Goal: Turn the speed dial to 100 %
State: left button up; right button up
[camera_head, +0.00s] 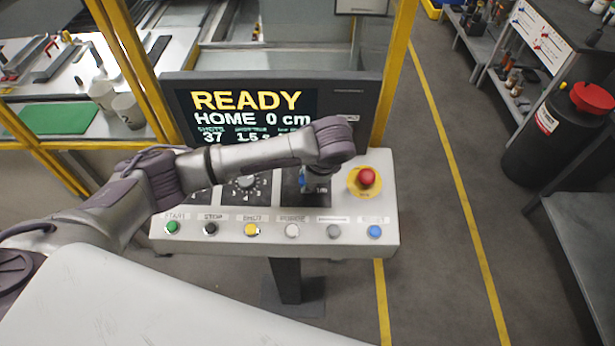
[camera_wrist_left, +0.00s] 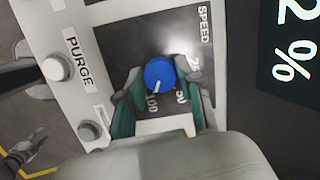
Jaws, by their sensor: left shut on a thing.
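The blue speed dial (camera_wrist_left: 159,75) sits on a dark plate marked SPEED on the control panel. Its white pointer line faces down in the left wrist view, towards the 100 mark; I cannot tell if it is exactly on it. My left gripper (camera_wrist_left: 160,82) is shut on the dial, with one finger on each side. In the head view my left gripper (camera_head: 305,183) is over the right part of the panel, and the wrist hides most of the dial (camera_head: 303,180). A small grey shape low left in the wrist view may be my right gripper (camera_wrist_left: 18,155).
A red emergency button (camera_head: 366,177) is just right of my left wrist. A row of buttons, including PURGE (camera_wrist_left: 57,67), lines the panel's front edge. The screen (camera_head: 250,112) stands behind and reads READY. In the wrist view its visible part ends in "2 %".

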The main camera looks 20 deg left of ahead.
dwell(0.5)
pick_arm(q)
jog(key=o, duration=1.2)
jog(key=shift+c, duration=0.2)
jog(key=shift+r, duration=0.1)
jog(key=v, duration=1.1)
jog(key=shift+r, duration=0.35)
jog(key=shift+s+d, duration=0.15)
